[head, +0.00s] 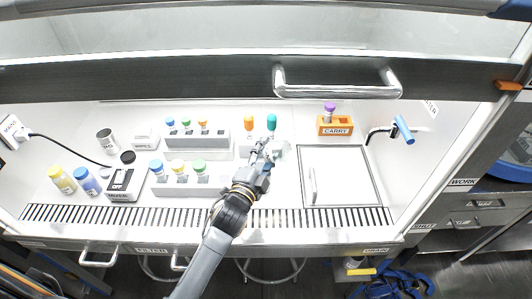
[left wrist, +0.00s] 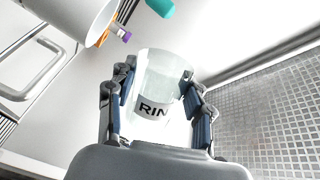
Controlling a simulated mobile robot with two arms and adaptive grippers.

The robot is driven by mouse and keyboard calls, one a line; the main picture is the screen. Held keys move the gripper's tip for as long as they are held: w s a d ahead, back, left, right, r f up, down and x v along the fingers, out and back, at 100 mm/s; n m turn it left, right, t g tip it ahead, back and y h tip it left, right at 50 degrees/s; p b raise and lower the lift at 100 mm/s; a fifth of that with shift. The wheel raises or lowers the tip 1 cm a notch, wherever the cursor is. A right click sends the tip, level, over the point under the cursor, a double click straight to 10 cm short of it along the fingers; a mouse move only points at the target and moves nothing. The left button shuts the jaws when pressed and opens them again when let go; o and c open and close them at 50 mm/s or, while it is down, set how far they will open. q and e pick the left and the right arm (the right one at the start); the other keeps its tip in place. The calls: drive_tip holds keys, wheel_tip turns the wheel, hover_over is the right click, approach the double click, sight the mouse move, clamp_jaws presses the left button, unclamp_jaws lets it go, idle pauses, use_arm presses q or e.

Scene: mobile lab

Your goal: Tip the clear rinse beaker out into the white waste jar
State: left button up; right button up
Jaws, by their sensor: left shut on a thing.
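My left gripper (head: 268,150) is shut on the clear rinse beaker (left wrist: 160,72), whose label reads "RIN". In the left wrist view the gripper (left wrist: 160,95) has one finger on each side of the beaker. In the head view the beaker (head: 281,150) is small and pale at the fingertips, in front of the teal-capped tube. A white cylinder with an open mouth, looking like the waste jar (left wrist: 58,40), is at the upper left of the left wrist view, apart from the beaker. I cannot pick it out in the head view. My right gripper is out of view.
Racks with capped tubes (head: 195,140) stand left of the gripper. The orange CARRY rack (head: 337,126) is at the back right. A silver-framed panel (head: 340,178) lies right of the gripper. A slotted grille (head: 130,215) runs along the front, and the raised sash handle (head: 335,90) is above.

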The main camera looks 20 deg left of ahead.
use_arm(q)
drive_tip(key=shift+r+p, duration=2.05)
drive_tip(key=shift+r, duration=0.05)
drive_tip(key=m, duration=0.2)
drive_tip(key=m+p, duration=0.1)
drive_tip(key=shift+r+m, duration=0.4)
drive_tip(key=m, duration=0.3)
drive_tip(key=shift+r+m, duration=0.15)
drive_tip(key=shift+m, duration=0.25)
drive_tip(key=m+p, duration=0.1)
drive_tip(key=m, duration=0.1)
drive_tip(key=r+m, duration=0.1)
drive_tip(key=m, duration=0.1)
drive_tip(key=shift+p, duration=0.4)
drive_tip(key=m, duration=0.3)
drive_tip(key=shift+r+p, duration=0.15)
drive_tip(key=shift+p, duration=0.15)
